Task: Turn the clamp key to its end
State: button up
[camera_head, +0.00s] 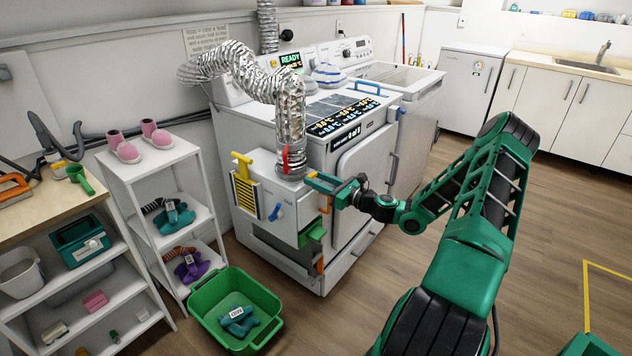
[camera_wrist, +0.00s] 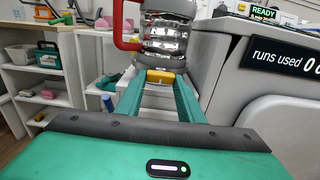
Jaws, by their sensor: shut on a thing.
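The clamp key appears to be the small yellow piece (camera_wrist: 161,76) at the foot of the silver duct. In the head view its yellow top (camera_head: 311,174) shows at the end of my fingers. My gripper (camera_wrist: 160,84) is shut on it, one green finger on each side. In the head view my gripper (camera_head: 314,181) reaches in from the right, just above the white box's top. The foil duct (camera_head: 291,120) comes down into a collar on this box (camera_head: 272,190). A red handle (camera_head: 285,158) stands beside the duct, apart from my fingers. The key's lower part is hidden.
A yellow handle (camera_head: 242,160) and a blue knob (camera_head: 275,211) are on the box. The white dryer (camera_head: 360,165) stands close on the right. A green bin (camera_head: 205,318) is on the floor, beside a white shelf (camera_head: 150,172). Floor at right is open.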

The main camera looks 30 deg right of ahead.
jog(key=shift+d+f, duration=0.25)
jog(key=o, duration=1)
jog(key=shift+o, duration=0.3)
jog(key=shift+a+r, duration=0.1)
jog(key=v, duration=1)
jog(key=shift+s, duration=0.35)
